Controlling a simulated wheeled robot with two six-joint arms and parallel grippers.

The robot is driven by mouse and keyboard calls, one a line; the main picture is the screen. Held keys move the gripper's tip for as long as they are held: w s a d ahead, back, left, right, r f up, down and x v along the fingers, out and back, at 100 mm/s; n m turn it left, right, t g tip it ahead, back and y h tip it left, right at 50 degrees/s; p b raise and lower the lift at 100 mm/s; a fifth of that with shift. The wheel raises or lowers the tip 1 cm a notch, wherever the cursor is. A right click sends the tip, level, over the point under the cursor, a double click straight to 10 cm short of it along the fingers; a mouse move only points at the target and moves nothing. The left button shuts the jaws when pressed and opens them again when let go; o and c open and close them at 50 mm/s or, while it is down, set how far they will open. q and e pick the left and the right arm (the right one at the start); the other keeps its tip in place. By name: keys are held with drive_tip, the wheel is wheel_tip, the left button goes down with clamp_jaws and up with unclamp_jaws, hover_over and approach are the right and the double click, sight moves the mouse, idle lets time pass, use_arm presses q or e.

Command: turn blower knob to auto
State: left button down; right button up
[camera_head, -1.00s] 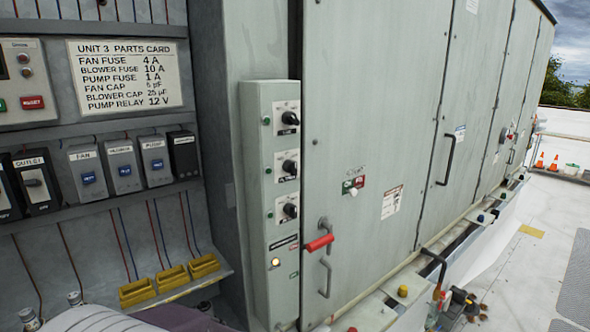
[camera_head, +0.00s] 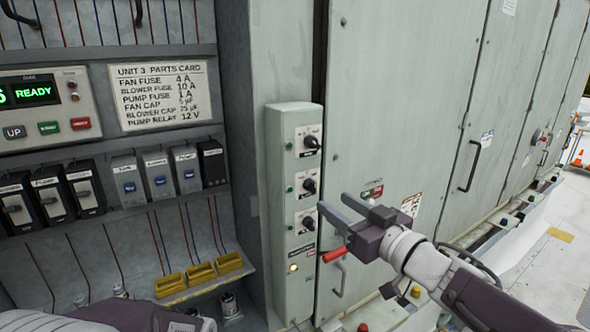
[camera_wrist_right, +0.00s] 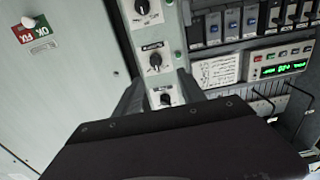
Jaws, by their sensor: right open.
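A narrow grey-green control box (camera_head: 290,255) carries a column of three black knobs: top (camera_head: 312,142), middle (camera_head: 309,186) and bottom (camera_head: 308,222). Their labels are too small to read, so I cannot tell which is the blower knob. My right gripper (camera_head: 335,206) is open and empty, its fingertips pointing left, just right of the bottom knob in the head view. The wrist view is upside down; there the top knob (camera_wrist_right: 165,99) shows between the open fingers (camera_wrist_right: 158,92), apparently beyond them. The middle knob (camera_wrist_right: 155,60) is clear of them. My left gripper is out of view.
A red-handled latch (camera_head: 335,254) and a red-green tag (camera_head: 372,192) are on the cabinet door (camera_head: 385,110) beside the box. Left is a bay with a parts card (camera_head: 161,95), a READY display (camera_head: 33,93), several modules and yellow trays (camera_head: 200,275).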

sight(315, 188)
drive_tip(key=p+x, duration=0.1)
drive_tip(key=x, duration=0.7)
drive_tip(key=shift+w+d+f+p, duration=0.15)
drive_tip(key=shift+w+d+p, duration=0.1)
drive_tip(key=shift+p, duration=0.1)
drive_tip(key=shift+w+a, duration=0.3)
drive_tip(key=shift+w, duration=0.15)
clamp_jaws()
